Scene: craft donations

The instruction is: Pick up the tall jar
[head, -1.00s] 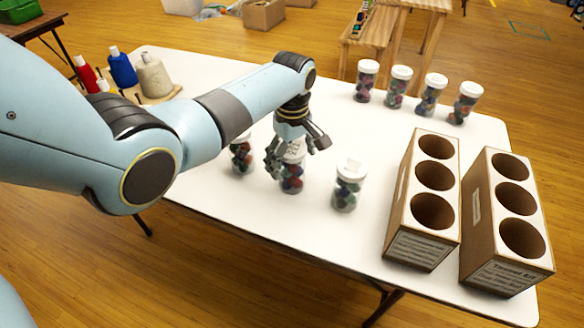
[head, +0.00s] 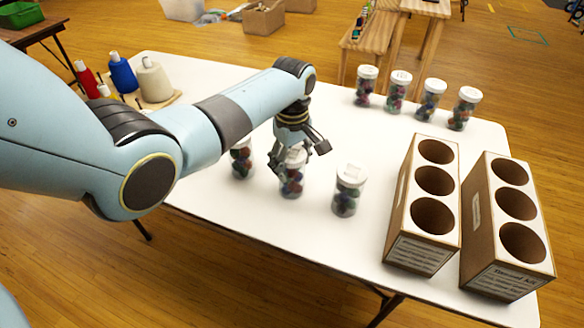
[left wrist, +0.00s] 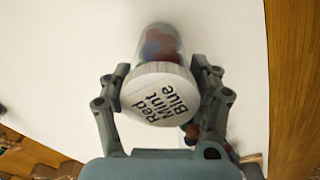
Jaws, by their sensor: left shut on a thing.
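Several clear jars with white lids and coloured balls inside stand on the white table (head: 390,135). My left gripper (head: 298,156) is shut on the middle jar (head: 291,181) of the front row. In the left wrist view the fingers sit on both sides of this jar's white lid (left wrist: 160,95), which reads "Red Mint Blue". The jar is upright at or near the table top; I cannot tell if it is clear of it. My right gripper is out of view.
Several more jars (head: 431,98) stand in a row at the back right. Two cardboard boxes with three round holes each, a left one (head: 398,205) and a right one (head: 480,225), stand at the right.

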